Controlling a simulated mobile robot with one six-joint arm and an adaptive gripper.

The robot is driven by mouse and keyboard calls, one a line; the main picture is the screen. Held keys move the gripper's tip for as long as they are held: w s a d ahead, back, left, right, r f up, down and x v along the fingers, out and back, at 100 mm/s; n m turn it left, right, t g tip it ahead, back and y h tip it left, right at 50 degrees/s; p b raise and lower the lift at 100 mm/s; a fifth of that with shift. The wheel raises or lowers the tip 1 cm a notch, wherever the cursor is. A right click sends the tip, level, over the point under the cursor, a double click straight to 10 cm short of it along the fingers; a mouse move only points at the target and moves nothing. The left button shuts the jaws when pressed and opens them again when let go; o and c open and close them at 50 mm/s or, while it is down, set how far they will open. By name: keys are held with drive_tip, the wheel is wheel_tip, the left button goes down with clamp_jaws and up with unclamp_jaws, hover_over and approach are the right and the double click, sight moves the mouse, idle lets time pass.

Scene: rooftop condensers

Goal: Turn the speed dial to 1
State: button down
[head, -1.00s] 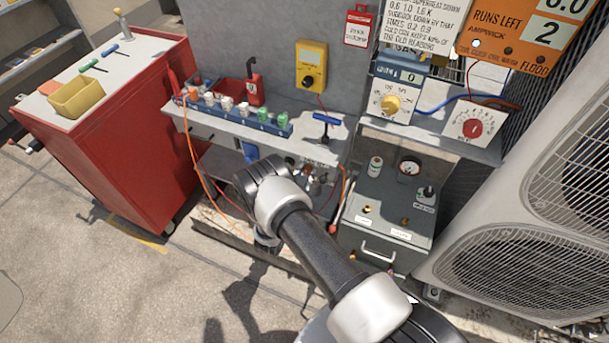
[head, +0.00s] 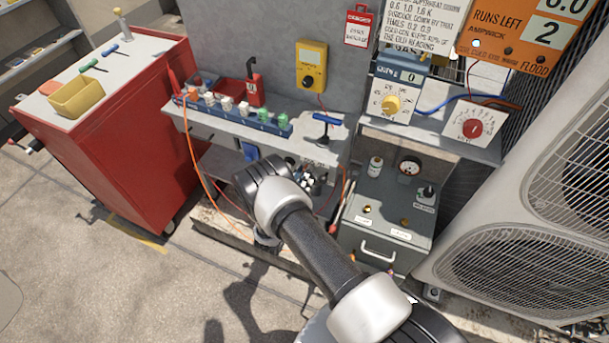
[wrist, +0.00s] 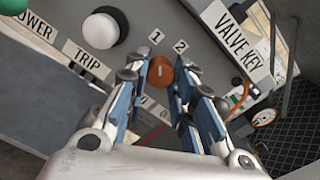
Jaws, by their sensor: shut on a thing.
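In the wrist view, the speed dial (wrist: 160,70) is a round orange-brown knob on a grey panel. The dial's exact pointer direction is hard to tell. In the head view, my gripper (head: 310,180) shows small under the bench top, partly behind my wrist; the dial cannot be made out there.
Beside the dial are a white button (wrist: 100,31) above the TRIP label, a green button (wrist: 14,4) and the VALVE KEY label (wrist: 238,42). The bench (head: 200,115) overhangs the work area. A red cabinet (head: 120,140) stands left, a grey case (head: 385,215) right.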

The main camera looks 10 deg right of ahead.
drive_tip(key=shift+n, duration=0.4)
drive_tip(key=c, duration=1.3)
unclamp_jaws()
drive_tip(key=shift+c, duration=0.2)
drive_tip(key=shift+s, duration=0.1)
drive_tip(key=v, duration=1.2)
